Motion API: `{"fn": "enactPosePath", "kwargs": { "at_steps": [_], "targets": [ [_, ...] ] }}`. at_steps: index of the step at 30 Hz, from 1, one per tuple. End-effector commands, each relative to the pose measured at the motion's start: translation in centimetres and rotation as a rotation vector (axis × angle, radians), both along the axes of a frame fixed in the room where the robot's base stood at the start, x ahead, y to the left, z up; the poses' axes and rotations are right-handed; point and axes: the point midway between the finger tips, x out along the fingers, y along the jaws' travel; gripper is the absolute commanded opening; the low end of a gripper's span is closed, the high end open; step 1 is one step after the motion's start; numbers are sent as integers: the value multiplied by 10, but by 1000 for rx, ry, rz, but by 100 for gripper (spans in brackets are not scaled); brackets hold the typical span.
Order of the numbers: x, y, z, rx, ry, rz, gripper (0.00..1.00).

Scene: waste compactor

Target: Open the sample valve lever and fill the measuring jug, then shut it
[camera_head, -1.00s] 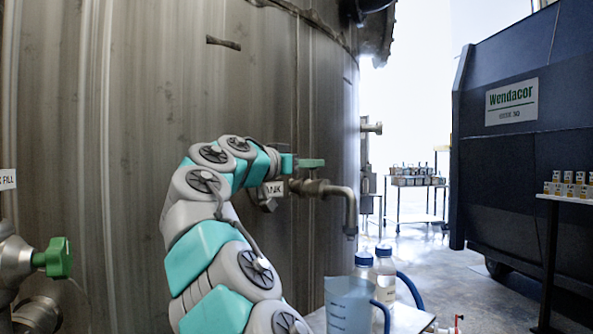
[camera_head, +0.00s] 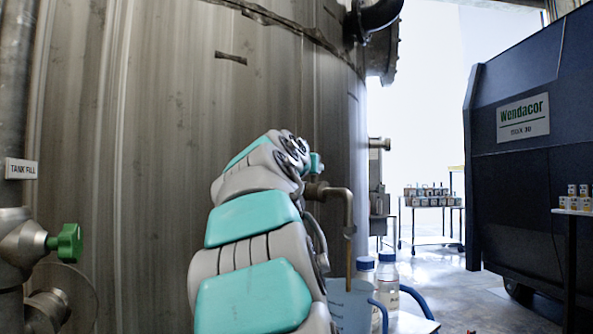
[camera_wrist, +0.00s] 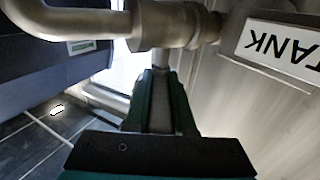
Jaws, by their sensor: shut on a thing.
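My gripper (camera_wrist: 162,88) is shut on the sample valve lever (camera_wrist: 161,112), a grey strip between its two dark green fingers in the wrist view. In the head view my arm hides the lever and most of the gripper. The valve's bent pipe spout (camera_head: 346,205) points down. A thin brown stream (camera_head: 349,258) runs from its mouth into the translucent blue measuring jug (camera_head: 349,300) below. The jug stands upright on a small white table; my arm covers its left side, and its liquid level cannot be told.
Two blue-capped bottles (camera_head: 387,280) stand close behind the jug. A tank label (camera_wrist: 280,46) is beside the valve. A green-handled tank fill valve (camera_head: 66,243) sticks out at left. The dark compactor (camera_head: 525,180) stands at right, with open floor before it.

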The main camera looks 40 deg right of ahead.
Motion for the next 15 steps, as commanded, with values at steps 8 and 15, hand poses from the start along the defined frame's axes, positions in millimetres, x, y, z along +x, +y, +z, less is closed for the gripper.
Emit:
{"fn": "enactPosePath", "kwargs": {
  "at_steps": [8, 15],
  "targets": [
    [-4, -5, 1, -2, 0, 11, 0],
    [-4, -5, 1, -2, 0, 11, 0]
  ]
}}
